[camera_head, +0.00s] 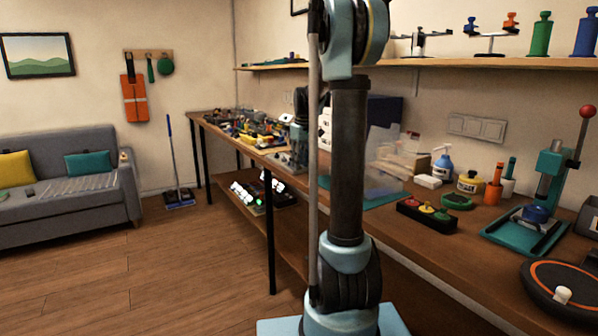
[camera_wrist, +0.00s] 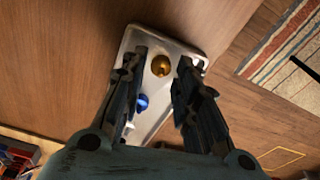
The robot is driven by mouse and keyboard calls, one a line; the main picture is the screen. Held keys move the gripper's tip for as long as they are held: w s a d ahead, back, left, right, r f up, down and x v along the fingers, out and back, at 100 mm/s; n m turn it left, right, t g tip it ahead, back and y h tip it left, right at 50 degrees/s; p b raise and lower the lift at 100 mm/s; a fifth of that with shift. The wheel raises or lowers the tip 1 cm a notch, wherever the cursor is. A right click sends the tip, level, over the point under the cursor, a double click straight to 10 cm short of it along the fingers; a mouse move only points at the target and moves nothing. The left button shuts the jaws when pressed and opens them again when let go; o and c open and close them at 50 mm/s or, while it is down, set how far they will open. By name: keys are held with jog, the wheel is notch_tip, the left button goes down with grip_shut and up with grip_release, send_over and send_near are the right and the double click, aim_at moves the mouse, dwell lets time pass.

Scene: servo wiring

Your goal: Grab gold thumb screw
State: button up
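The gold thumb screw (camera_wrist: 161,66) sits on a pale metal tray (camera_wrist: 168,37) in the wrist view, near the tray's far end. A blue thumb screw (camera_wrist: 142,102) lies on the same tray, closer to my gripper's palm and beside the left finger. My gripper (camera_wrist: 162,60) is open, with one dark finger on each side of the gold screw in the picture. I see a gap between the screw and each finger. The height of the fingertips above the tray is hard to tell. I cannot make out the tray or the gold screw in the head view.
The tray rests on a brown wooden surface (camera_wrist: 70,60). A striped rug (camera_wrist: 290,60) shows to the right. In the head view, the long workbench (camera_head: 440,240) carries a button box (camera_head: 428,214), a lever press (camera_head: 548,185) and bottles. My arm blocks the middle.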

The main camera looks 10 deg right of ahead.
jog(key=shift+f, duration=0.25)
jog(key=shift+c, duration=0.6)
jog(key=c, duration=0.6)
jog(key=shift+o, duration=0.2)
jog(key=shift+r, duration=0.1)
